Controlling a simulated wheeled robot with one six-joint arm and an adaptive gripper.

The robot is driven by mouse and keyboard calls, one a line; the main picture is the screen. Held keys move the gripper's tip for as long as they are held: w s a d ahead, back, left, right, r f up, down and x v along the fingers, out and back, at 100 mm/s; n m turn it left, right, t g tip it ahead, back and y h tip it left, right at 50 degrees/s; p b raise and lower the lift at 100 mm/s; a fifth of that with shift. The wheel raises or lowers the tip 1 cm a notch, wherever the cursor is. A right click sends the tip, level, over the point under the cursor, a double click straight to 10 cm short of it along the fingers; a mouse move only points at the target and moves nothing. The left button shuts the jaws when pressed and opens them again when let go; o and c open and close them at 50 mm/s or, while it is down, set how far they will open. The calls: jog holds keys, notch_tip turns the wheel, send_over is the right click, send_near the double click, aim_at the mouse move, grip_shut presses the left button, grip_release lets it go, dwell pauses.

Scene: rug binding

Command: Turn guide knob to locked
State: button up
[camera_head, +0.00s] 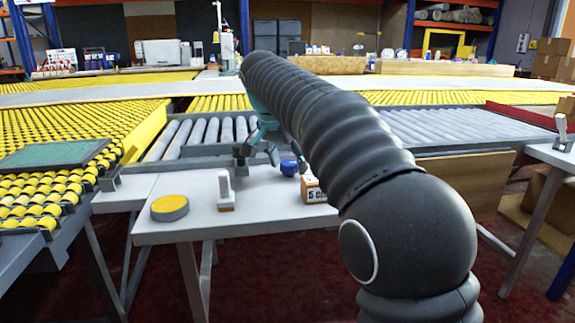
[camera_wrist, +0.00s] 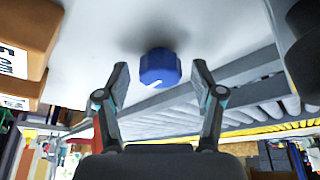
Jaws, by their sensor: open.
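The guide knob is a small blue ribbed knob (camera_head: 289,168) on the white table (camera_head: 255,213). In the wrist view the blue knob (camera_wrist: 160,68) shows a short white mark on its face. My gripper (camera_head: 257,155) is over the table beside the knob, on its left in the head view. In the wrist view my gripper (camera_wrist: 160,78) is open, with one finger on each side of the knob and gaps between the fingers and the knob. I cannot tell whether the mark stands at locked.
A cardboard box (camera_head: 313,189) stands just right of the knob, close to my gripper. A yellow-topped disc (camera_head: 169,207) and a small upright white-handled piece (camera_head: 225,190) are on the left of the table. Grey rollers (camera_head: 205,133) lie behind the table.

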jog(key=shift+f, duration=0.1)
jog(key=c, duration=1.1)
jog(key=shift+c, duration=0.2)
jog(key=shift+d+n, duration=0.1)
jog(key=shift+n, duration=0.2)
jog(key=n+y+p, duration=0.1)
jog(key=n, duration=0.1)
jog(key=n+y+p, duration=0.1)
jog(key=n, duration=0.2)
jog(key=shift+d+n+t, duration=0.1)
jog(key=shift+n+t, duration=0.2)
jog(key=n+y+p, duration=0.2)
jog(key=n, duration=0.3)
jog(key=shift+d, duration=0.1)
jog(key=n+g+y, duration=0.1)
jog(key=n, duration=0.2)
jog(key=n+g+y, duration=0.1)
jog(key=n, duration=0.2)
jog(key=shift+w+d+n, duration=0.1)
jog(key=shift+w+n, duration=0.1)
jog(key=shift+n, duration=0.2)
jog(key=n+g, duration=0.1)
jog(key=n, duration=0.2)
jog(key=n+g, duration=0.1)
jog(key=n, duration=0.2)
jog(key=shift+y, duration=0.4)
